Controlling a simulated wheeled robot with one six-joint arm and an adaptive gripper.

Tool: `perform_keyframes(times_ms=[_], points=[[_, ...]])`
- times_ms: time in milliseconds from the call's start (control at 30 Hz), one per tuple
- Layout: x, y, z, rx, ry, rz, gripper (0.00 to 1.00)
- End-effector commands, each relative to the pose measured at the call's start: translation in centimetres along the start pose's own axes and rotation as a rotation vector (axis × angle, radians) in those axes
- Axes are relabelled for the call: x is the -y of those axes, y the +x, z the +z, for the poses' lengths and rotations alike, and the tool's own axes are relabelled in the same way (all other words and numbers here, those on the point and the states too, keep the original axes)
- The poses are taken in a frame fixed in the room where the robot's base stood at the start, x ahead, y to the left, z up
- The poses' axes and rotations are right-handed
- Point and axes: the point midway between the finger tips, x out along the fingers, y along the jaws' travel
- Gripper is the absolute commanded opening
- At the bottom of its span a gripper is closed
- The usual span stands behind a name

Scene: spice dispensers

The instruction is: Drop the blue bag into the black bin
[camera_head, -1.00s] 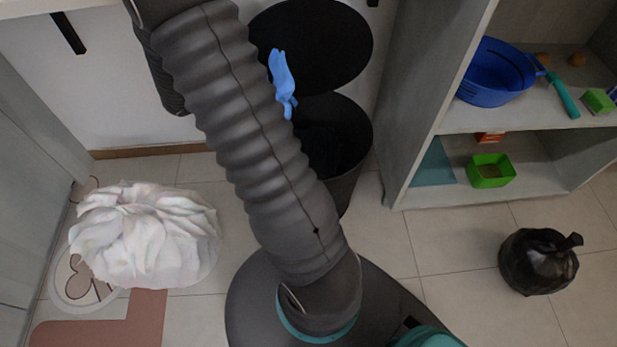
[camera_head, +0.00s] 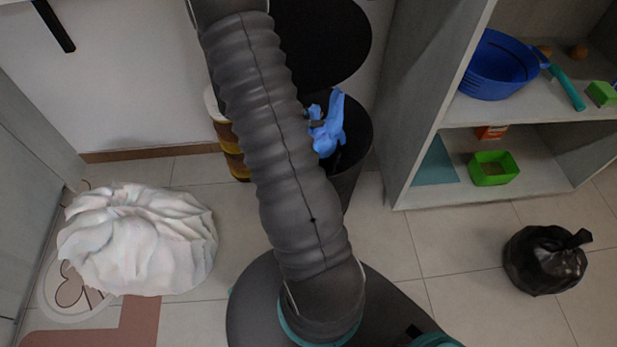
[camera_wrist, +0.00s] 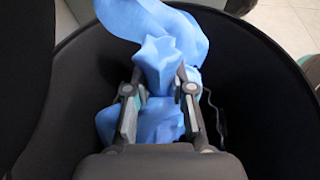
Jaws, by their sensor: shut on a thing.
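The blue bag (camera_head: 328,128) is at the mouth of the black bin (camera_head: 357,140) in the head view, partly hidden by my arm. In the wrist view the bag (camera_wrist: 160,65) is pinched between the two fingers of my gripper (camera_wrist: 160,98), with parts of it showing above and below the fingers. The dark rim and inside of the bin (camera_wrist: 255,70) surround the bag and gripper in that view. In the head view, only a small part of my gripper (camera_head: 315,122) shows beside the bag. The bin's round black lid (camera_head: 325,45) stands open behind it.
A white bag (camera_head: 140,240) lies on the floor at left, and a tied black bag (camera_head: 544,260) at right. A shelf unit (camera_head: 415,130) stands right of the bin. A brown and yellow striped object (camera_head: 232,150) is left of my arm. The floor between bin and black bag is clear.

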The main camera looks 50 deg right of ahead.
Motion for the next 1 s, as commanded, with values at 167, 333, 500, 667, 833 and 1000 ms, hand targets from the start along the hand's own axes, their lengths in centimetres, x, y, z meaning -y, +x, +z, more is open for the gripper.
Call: perform_keyframes(times_ms=[167,333,500,667,833,1000], points=[[0.0,1.0,-2.3,0.0,-0.001,0.001,0.0],[0.0,1.3,-3.2,0.0,-0.001,0.001,0.0],[0.0,1.3,-3.2,0.0,-0.001,0.001,0.0],[0.0,1.3,-3.2,0.0,-0.001,0.001,0.33],[0.0,1.3,-3.2,0.0,-0.001,0.001,0.52],[0.0,1.3,-3.3,0.0,-0.001,0.001,0.52]])
